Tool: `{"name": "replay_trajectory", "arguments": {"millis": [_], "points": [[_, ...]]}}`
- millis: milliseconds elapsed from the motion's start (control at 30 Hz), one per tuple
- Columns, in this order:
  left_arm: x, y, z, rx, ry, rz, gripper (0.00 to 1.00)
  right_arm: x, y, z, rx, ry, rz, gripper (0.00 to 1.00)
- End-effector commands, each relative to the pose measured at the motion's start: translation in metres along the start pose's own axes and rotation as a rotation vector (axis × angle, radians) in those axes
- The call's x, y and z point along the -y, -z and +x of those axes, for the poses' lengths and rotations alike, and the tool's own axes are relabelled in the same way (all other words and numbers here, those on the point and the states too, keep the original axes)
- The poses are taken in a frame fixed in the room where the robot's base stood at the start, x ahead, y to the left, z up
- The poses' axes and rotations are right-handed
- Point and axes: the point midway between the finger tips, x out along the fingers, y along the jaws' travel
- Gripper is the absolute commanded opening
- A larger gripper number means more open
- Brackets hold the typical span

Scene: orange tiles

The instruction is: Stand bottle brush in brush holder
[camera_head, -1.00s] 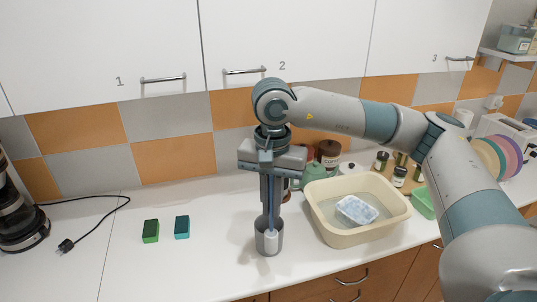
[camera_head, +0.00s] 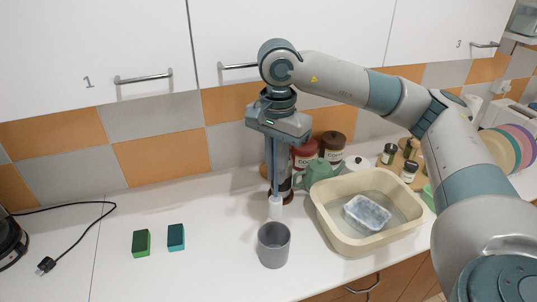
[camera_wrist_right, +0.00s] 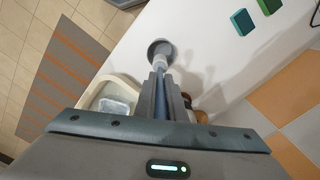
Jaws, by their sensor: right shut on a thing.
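My right gripper (camera_head: 278,180) points straight down, shut on the bottle brush. The brush's white head (camera_head: 275,208) hangs below the fingers, and its blue stem runs up between them. The grey cylindrical brush holder (camera_head: 273,246) stands upright on the white counter with its round mouth open upward. In the head view the brush's lower end shows just above the holder's far rim, outside its mouth. In the right wrist view the white head (camera_wrist_right: 160,63) overlaps the edge of the holder (camera_wrist_right: 160,46); the exact height between them is unclear. My left gripper is not in view.
A cream basin (camera_head: 325,222) holding water and a pale block stands right of the holder. A green teapot (camera_head: 318,173) and dark-lidded jars (camera_head: 333,145) stand behind. The counter between sponges and holder is clear.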

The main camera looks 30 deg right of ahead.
Motion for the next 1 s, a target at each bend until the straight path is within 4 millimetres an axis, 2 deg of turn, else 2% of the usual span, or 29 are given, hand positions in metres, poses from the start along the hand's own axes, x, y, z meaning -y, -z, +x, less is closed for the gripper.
{"name": "replay_trajectory", "arguments": {"millis": [633,1000], "points": [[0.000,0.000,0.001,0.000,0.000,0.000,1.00,0.000,0.000,0.002,0.000,0.000,0.000,0.00],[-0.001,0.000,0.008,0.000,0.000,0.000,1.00,0.000,0.000,0.017,0.000,-0.001,0.000,0.00]]}}
